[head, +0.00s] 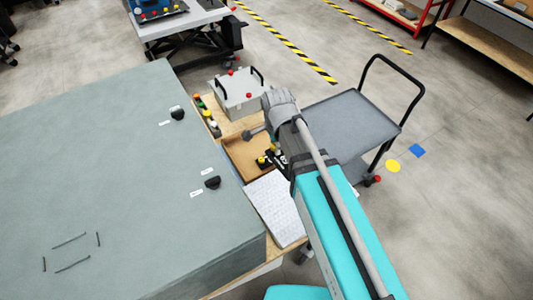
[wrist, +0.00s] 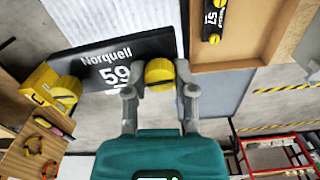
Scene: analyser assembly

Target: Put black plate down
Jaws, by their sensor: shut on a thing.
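The black plate (wrist: 115,62), marked "Norquell 59", is in the wrist view, tilted across the upper left. A yellow knob (wrist: 160,72) sits at its right end, between the fingertips. My gripper (wrist: 160,90) is shut on this knob. The plate appears beside the wooden tray (wrist: 235,67), not inside it in this view. A second, smaller-looking black plate (wrist: 213,18) marked "57" lies in that tray. In the head view, the brown tray (head: 238,150) shows black and yellow parts (head: 265,161), partly hidden by my arm; which plate they belong to is unclear.
A grey box with black handles (head: 240,92) stands behind the tray. A white sheet (head: 272,208) lies in front of it. A large grey-green cabinet (head: 110,180) fills the left, and a grey cart (head: 350,125) stands right.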

